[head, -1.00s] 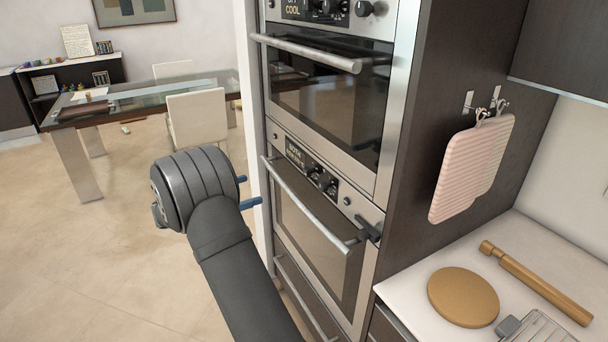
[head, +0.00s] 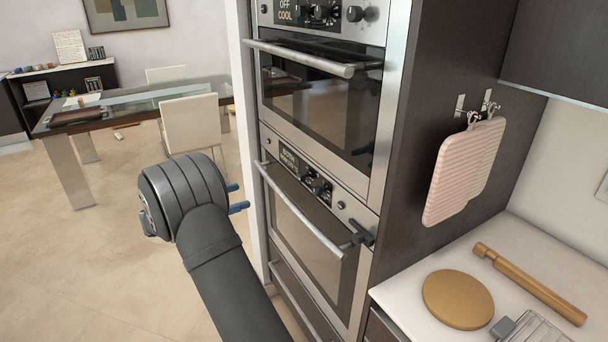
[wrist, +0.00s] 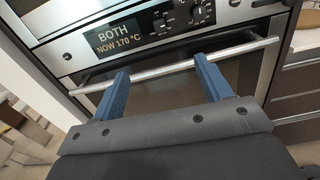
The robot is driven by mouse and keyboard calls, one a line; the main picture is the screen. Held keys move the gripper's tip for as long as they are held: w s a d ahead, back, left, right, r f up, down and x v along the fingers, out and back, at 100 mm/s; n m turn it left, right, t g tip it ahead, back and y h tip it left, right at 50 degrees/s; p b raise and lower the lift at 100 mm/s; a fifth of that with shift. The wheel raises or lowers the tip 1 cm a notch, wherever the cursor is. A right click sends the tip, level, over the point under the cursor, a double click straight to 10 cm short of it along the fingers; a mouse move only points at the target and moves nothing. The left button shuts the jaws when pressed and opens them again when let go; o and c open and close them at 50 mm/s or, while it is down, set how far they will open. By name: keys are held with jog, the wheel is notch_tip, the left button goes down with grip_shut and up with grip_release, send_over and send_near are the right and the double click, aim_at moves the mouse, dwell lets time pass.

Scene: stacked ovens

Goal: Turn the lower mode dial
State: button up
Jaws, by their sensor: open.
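The lower oven's control panel carries a lit display (wrist: 125,38) reading "BOTH NOW 170 °C". Dark dials (wrist: 161,22) sit just right of it, and they also show in the head view (head: 318,186). A small round knob (wrist: 67,56) is left of the display and another (head: 341,205) is at the panel's right. I cannot tell which one is the mode dial. My gripper (head: 240,198) is left of the lower oven with its blue fingers toward it. In the wrist view my gripper (wrist: 161,68) is open and empty, its fingers apart below the panel, overlapping the door handle in the picture.
The upper oven's handle (head: 300,58) juts out above. A counter (head: 400,292) stands right; open floor (head: 110,260) lies left.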

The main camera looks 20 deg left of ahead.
jog(key=shift+m, duration=0.6)
jog(key=c, duration=0.4)
jog(key=shift+w+d+m, duration=0.1)
jog(key=shift+m, duration=0.7)
jog(key=shift+c, duration=0.4)
jog(key=m, duration=1.5)
send_near(298, 178)
jog(key=x, duration=0.9)
jog(key=shift+d+r, duration=0.15)
jog(key=shift+d, duration=0.05)
jog(key=c, duration=1)
